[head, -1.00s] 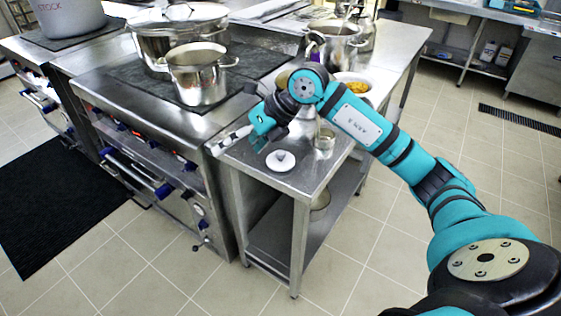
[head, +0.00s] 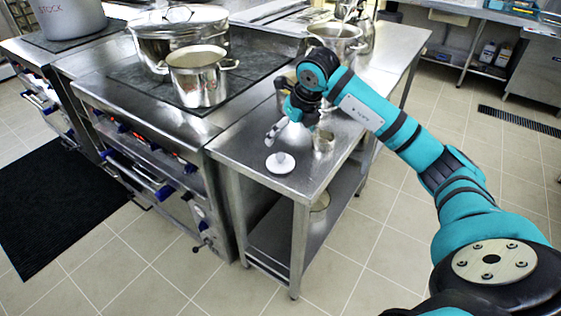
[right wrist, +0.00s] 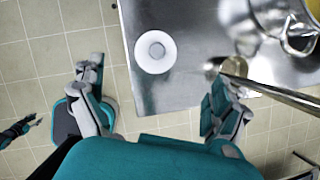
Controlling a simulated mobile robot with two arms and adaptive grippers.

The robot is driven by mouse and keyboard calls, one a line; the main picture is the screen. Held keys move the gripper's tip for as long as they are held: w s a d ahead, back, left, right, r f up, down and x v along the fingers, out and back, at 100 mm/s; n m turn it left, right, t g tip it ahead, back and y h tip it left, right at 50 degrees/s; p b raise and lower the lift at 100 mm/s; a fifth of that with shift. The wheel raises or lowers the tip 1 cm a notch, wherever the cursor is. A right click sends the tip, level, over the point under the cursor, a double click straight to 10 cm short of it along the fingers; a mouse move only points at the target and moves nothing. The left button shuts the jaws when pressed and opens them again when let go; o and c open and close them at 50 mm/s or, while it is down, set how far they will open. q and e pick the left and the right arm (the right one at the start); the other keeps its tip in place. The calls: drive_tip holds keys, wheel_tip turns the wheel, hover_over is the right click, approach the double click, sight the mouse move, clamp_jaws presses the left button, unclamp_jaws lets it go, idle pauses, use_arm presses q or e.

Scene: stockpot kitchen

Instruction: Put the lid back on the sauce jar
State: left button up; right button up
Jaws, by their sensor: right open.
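The white round lid (head: 281,163) with a small knob lies flat near the front corner of the steel side table. In the right wrist view the lid (right wrist: 155,51) lies between my finger directions, beyond the fingertips.
The steel side table (head: 240,140) has open edges at front and right. The stove on the left bears a small pot (head: 198,76) and a large lidded pot (head: 180,28). Another pot (head: 337,38) stands at the table's back. My arm covers part of the table.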

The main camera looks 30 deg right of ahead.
sight(281, 155)
drive_tip(key=p+x, duration=0.1)
drive_tip(key=x, duration=0.6)
drive_tip(key=shift+f, duration=0.15)
drive_tip(key=x, duration=0.1)
drive_tip(key=p+x, duration=0.1)
drive_tip(key=x, duration=0.1)
drive_tip(key=shift+a+f+p, duration=0.25)
drive_tip(key=shift+f+p, duration=0.05)
drive_tip(key=shift+f, duration=0.1)
drive_tip(key=shift+w+f, duration=0.25)
drive_tip(key=shift+f, duration=0.25)
drive_tip(key=shift+c, duration=0.4)
drive_tip(key=c, duration=1)
drive_tip(key=shift+o, duration=0.2)
